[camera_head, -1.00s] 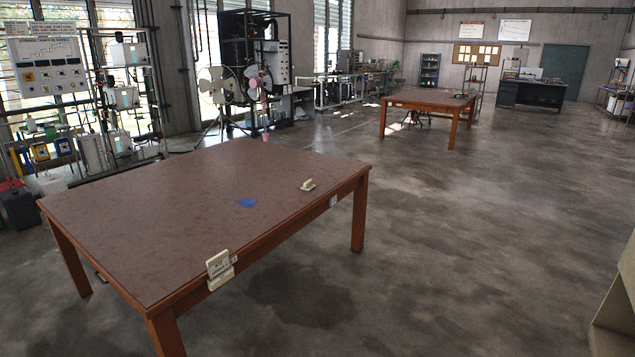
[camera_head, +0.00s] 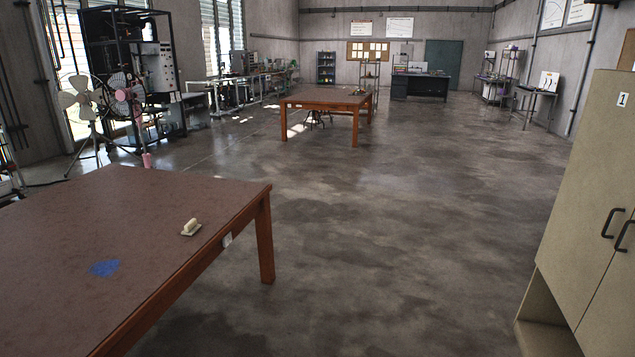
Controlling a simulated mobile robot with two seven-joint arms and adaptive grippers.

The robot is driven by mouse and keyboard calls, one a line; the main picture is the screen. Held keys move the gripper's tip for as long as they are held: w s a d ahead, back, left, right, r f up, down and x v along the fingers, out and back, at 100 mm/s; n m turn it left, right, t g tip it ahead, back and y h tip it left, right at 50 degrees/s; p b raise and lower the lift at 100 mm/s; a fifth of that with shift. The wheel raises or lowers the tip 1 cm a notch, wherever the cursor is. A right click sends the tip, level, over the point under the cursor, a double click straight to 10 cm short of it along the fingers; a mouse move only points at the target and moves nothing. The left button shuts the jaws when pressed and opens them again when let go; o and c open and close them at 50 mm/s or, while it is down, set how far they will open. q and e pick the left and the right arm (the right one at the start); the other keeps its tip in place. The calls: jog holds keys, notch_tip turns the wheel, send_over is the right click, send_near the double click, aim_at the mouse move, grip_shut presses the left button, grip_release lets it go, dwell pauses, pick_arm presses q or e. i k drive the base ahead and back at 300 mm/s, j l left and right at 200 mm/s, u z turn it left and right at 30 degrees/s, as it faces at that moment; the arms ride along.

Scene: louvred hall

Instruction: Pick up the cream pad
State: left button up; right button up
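A small cream pad-like object (camera_head: 191,227) with a raised part on a flat base lies on the near brown table (camera_head: 150,215), close to its right-hand edge. A flat blue patch (camera_head: 104,268) is on the tabletop to its lower left. Neither of my grippers is in view.
A beige cabinet (camera_head: 590,200) with dark handles stands at the right. Open concrete floor (camera_head: 390,230) lies between it and the table. A second wooden table (camera_head: 320,98) stands farther back. Fans (camera_head: 82,105) stand at the left.

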aim_at(192, 228)
jog(key=i+u, duration=0.2)
jog(key=i, duration=0.6)
jog(key=i+l+u, duration=0.2)
jog(key=i, duration=0.55)
